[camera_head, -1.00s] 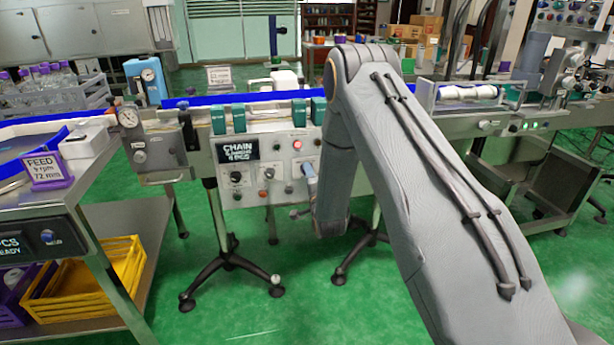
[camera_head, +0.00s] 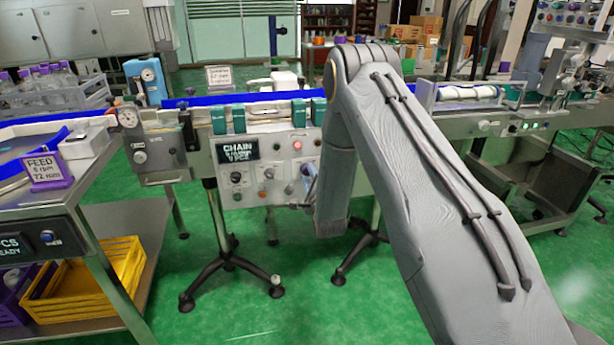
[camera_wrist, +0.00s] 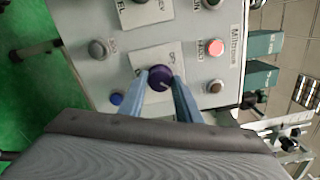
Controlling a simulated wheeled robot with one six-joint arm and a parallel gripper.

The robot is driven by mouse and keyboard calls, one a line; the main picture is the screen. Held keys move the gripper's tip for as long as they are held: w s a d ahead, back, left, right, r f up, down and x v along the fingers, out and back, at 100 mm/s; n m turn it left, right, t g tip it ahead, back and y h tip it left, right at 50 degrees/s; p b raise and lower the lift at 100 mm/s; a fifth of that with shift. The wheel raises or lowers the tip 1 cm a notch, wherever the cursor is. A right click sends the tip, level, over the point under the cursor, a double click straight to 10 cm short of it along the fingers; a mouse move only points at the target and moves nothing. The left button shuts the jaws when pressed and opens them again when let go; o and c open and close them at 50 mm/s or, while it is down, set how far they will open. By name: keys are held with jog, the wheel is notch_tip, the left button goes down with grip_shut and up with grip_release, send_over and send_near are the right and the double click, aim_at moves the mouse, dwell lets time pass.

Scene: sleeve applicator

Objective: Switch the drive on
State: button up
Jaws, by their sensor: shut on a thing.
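The control panel (camera_head: 240,190) is a pale box on the front of the conveyor. In the wrist view its face (camera_wrist: 115,70) carries a dark purple rotary knob (camera_wrist: 160,77) on a white label plate. My gripper (camera_wrist: 160,85) has its two blue-grey fingers shut on this knob, one on each side. A pale line shows on the knob's face; the label's writing is too small to read surely. In the head view my gripper (camera_head: 308,182) is at the panel's right lower part, and my arm hides what lies behind it.
A red lamp (camera_wrist: 215,47) glows near the knob. Grey (camera_wrist: 97,49), blue (camera_wrist: 116,98) and brown (camera_wrist: 214,86) buttons sit close by. The panel's display (camera_head: 238,150) reads CHAIN. Left stands a bench with a FEED sign (camera_head: 45,170). Green floor is free in front.

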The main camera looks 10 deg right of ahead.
jog(key=o, duration=1.1)
jog(key=shift+c, duration=0.2)
jog(key=shift+s, duration=0.15)
jog(key=s, duration=0.7)
jog(key=shift+s, duration=0.3)
